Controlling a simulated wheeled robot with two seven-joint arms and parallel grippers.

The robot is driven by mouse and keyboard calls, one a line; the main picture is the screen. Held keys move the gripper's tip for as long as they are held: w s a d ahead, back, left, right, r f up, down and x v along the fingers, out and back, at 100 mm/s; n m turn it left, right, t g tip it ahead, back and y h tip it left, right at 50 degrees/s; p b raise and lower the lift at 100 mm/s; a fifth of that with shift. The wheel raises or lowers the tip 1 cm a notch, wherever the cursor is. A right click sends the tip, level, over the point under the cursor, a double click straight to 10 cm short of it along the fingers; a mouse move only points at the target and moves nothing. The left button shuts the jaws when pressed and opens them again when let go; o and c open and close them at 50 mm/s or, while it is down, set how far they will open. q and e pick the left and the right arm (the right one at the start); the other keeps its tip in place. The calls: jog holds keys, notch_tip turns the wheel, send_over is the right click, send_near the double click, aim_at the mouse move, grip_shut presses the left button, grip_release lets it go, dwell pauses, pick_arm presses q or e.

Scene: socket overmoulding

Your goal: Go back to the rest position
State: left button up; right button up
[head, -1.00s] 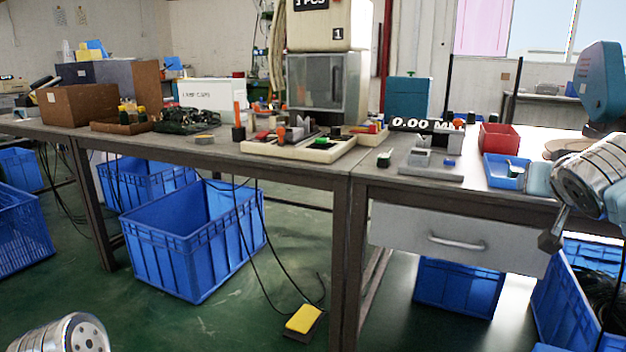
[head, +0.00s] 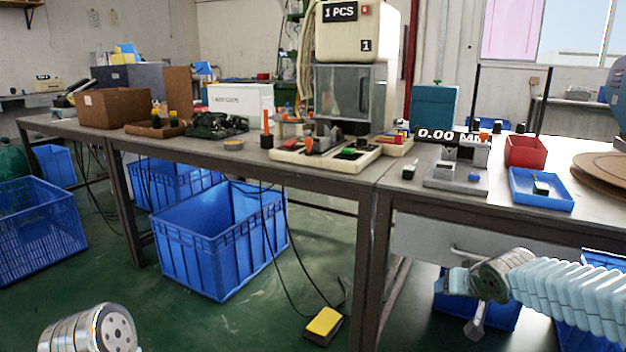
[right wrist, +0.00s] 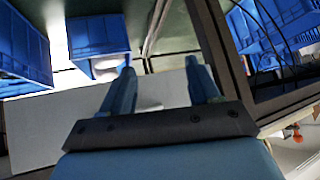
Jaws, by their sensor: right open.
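My right gripper (right wrist: 160,84) is open in the right wrist view. Its two light blue fingers stand apart, with nothing between them. Behind them is a pale grey surface, probably the drawer front. In the head view my right arm comes in from the right, with its wrist low in front of the right workbench (head: 400,198), below the top. Only a metal joint of my left arm shows at the bottom left of the head view. My left gripper is out of the picture.
A blue tray (head: 542,203) with a small part inside, a red bin (head: 525,151) and a grey fixture (head: 455,181) stand on the right bench. A cream board (head: 325,163) lies on the left bench. Blue crates (head: 220,245) and a yellow pedal (head: 324,321) are on the floor.

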jog(key=s+a+f+g+y+p, duration=0.25)
jog(key=a+f, duration=0.55)
jog(key=f, duration=0.5)
jog(key=s+a+f+g+p, duration=0.1)
jog(key=s+a+f, duration=0.2)
jog(key=s+f, duration=0.3)
jog(key=s+a+f+g+y+p, duration=0.1)
jog(key=s+a+f+g+p, duration=0.1)
jog(key=s+a+f, duration=0.2)
jog(key=s+a+f+g+p, duration=0.1)
jog(key=s+a+f, duration=0.3)
jog(key=s+f, duration=0.4)
jog(key=s+g, duration=0.1)
jog(key=s, duration=0.3)
jog(key=shift+f+y, duration=0.25)
jog(key=shift+y, duration=0.1)
jog(key=shift+a+g, duration=0.1)
jog(key=shift+g, duration=0.15)
